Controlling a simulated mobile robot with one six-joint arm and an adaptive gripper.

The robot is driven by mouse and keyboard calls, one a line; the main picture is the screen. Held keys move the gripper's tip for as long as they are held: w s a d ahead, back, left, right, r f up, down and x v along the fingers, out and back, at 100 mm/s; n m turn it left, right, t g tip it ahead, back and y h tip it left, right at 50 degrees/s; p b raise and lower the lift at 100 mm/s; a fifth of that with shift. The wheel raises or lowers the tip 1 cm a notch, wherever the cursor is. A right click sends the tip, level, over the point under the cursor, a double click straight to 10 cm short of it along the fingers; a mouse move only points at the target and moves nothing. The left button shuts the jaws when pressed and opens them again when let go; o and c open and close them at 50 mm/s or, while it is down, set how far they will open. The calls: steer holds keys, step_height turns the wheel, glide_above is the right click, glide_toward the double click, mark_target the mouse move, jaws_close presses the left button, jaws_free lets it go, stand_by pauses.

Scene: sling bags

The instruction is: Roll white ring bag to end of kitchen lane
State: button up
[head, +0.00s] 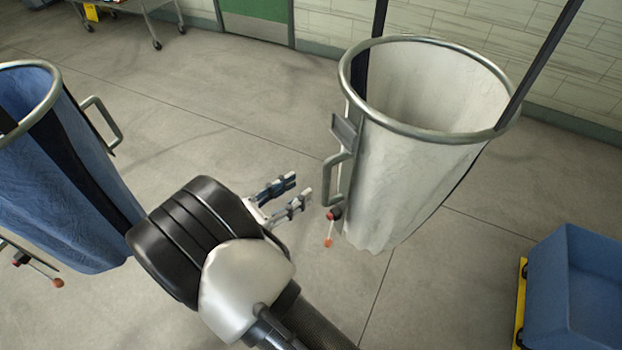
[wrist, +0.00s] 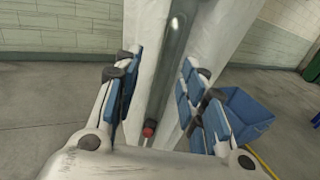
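The white ring bag (head: 425,170) hangs open from a round metal ring (head: 345,75) between dark straps at the right of the head view. A grey upright handle (head: 330,182) sticks out on its left side. My gripper (head: 300,186) is open and empty, just left of this handle and pointing at it, with a small gap. In the wrist view the handle (wrist: 175,70) stands upright ahead, in line with the space between the blue-padded fingers, with the white bag behind it.
A red-knobbed lever (head: 335,213) sits below the handle. A blue ring bag (head: 85,190) hangs at the left. A blue bin (head: 565,300) on a yellow base stands at lower right. A tiled wall (head: 450,35) and a wheeled cart (head: 125,8) are behind. Open floor lies between.

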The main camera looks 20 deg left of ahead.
steer(key=v, duration=0.3)
steer(key=shift+w, duration=0.1)
stand_by(1.1)
steer(key=w+d+r+m+g, duration=0.1)
steer(key=d+r+m+g, duration=0.35)
steer(key=d, duration=0.45)
steer(key=d+r+m+g+h, duration=0.1)
steer(key=d+r+m+g, duration=0.3)
steer(key=d, duration=0.4)
steer(key=w+d+r+m+g, duration=0.1)
steer(key=d+r+m+g, duration=0.25)
steer(key=d+m, duration=0.4)
steer(key=s+d+r+m+t+y, duration=0.1)
steer(key=s+d+r+m+y, duration=0.3)
steer(key=s+d+m+y, duration=0.5)
steer(key=s+d+m, duration=0.3)
steer(key=s+m, duration=0.2)
steer(key=shift+r+b, duration=0.2)
steer(key=shift+b, duration=0.15)
